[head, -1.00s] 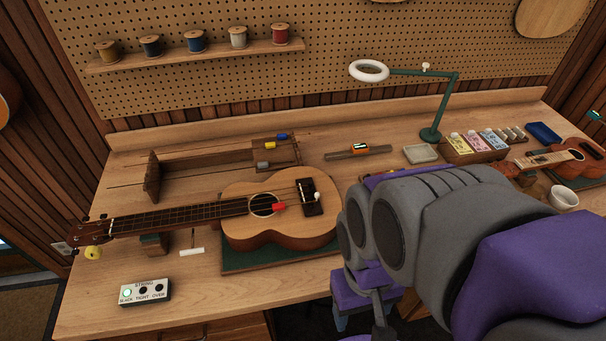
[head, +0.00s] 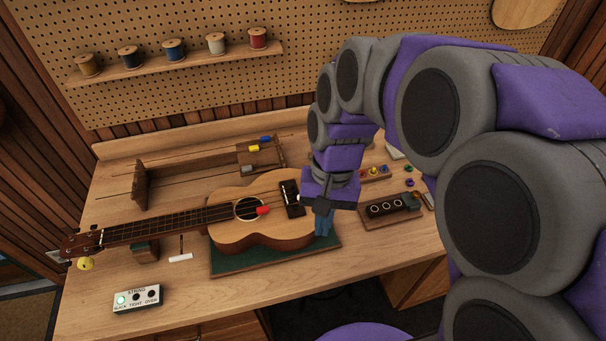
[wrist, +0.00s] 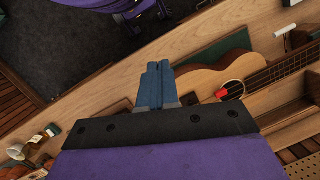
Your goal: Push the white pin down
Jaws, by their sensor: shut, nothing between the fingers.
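The ukulele (head: 232,228) lies on a green mat (head: 232,266), its neck to the left. Its dark bridge (head: 292,198) is at the right end of the body. I cannot make out the white pin now; my gripper covers the area just right of the bridge. My gripper (head: 324,226) has blue fingers, pointing down beside the right end of the body. In the wrist view the fingers (wrist: 157,84) are together and empty, left of the ukulele body (wrist: 203,82).
A string indicator box (head: 137,298) with a green light stands at front left. A white-handled tool (head: 180,257) lies near the neck. A wooden rack (head: 200,168) stands behind the ukulele. A dark block with round holes (head: 388,208) is right of my gripper.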

